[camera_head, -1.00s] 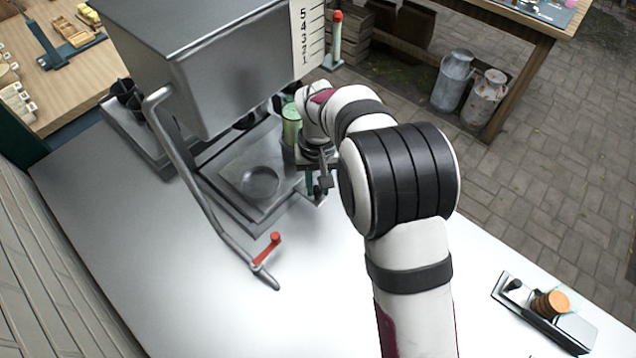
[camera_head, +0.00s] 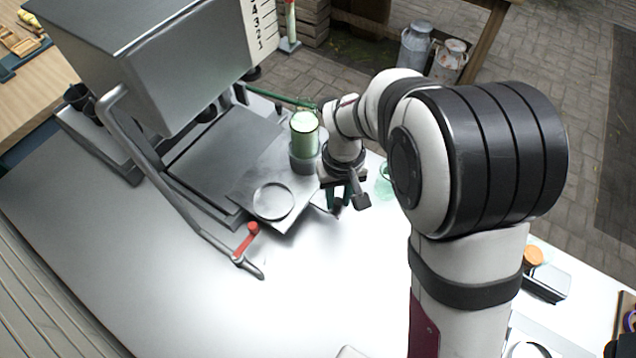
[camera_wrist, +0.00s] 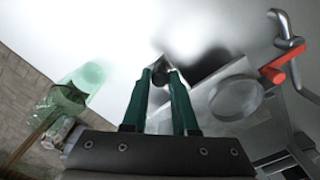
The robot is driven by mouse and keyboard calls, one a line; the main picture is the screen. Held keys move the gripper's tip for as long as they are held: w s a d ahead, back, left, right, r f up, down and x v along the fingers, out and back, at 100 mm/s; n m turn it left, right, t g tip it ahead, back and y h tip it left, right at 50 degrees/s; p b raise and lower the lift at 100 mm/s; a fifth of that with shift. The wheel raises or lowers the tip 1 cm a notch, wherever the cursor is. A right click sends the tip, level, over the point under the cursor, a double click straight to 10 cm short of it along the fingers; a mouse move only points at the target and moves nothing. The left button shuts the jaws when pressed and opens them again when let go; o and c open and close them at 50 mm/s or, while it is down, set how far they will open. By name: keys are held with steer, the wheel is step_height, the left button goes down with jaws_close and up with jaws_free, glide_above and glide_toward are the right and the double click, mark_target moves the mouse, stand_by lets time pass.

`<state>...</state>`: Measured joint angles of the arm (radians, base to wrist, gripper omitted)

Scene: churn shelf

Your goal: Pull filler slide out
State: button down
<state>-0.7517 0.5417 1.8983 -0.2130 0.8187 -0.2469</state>
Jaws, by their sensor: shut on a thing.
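The filler slide (camera_head: 240,190) is a flat grey metal plate with a round ring recess (camera_head: 274,201). It sticks out to the right from under the big metal hopper (camera_head: 180,65). It also shows in the wrist view (camera_wrist: 212,85) right of my fingers. My gripper (camera_head: 338,204) is at the slide's right end. The join between knob and slide is not clear.
A light green jar (camera_head: 304,128) stands in a grey cup by the slide's back edge. A clear green glass (camera_head: 385,181) stands beyond my gripper.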

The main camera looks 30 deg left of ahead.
steer(key=shift+d, duration=0.9)
steer(key=c, duration=0.7)
jaws_free()
steer(key=shift+r, duration=0.1)
step_height(320, 180, up, 16)
steer(key=shift+f, duration=0.15)
